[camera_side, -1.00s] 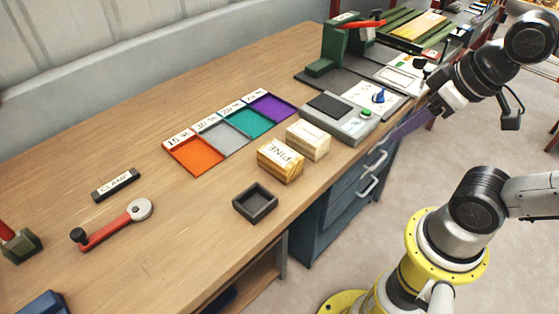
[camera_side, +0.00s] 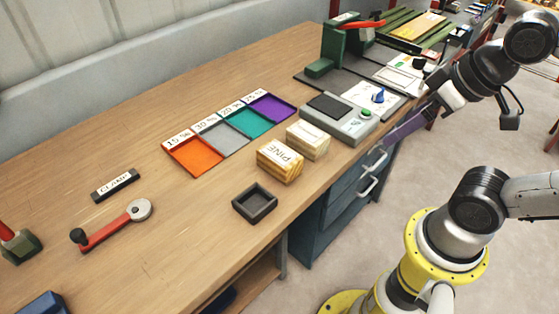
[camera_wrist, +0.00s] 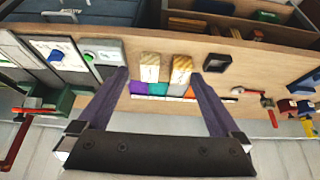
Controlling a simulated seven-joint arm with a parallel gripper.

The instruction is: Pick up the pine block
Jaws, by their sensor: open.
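The pine block (camera_side: 280,161) is light wood with a label reading PINE and stands on the bench near its front edge. It also shows in the wrist view (camera_wrist: 181,70), right of a second wood block. My gripper (camera_side: 389,142) is off the bench's front edge, to the right of the pine block and apart from it. In the wrist view my gripper (camera_wrist: 160,73) has its two long purple fingers spread wide and nothing held. Both blocks appear between the fingers in that view, farther off.
A second wood block (camera_side: 308,140) stands close beside the pine block. A small black tray (camera_side: 254,203) is to its left. Coloured trays (camera_side: 194,155) lie behind, and a grey scale (camera_side: 337,119) to the right. A red-handled crank (camera_side: 110,225) lies at left.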

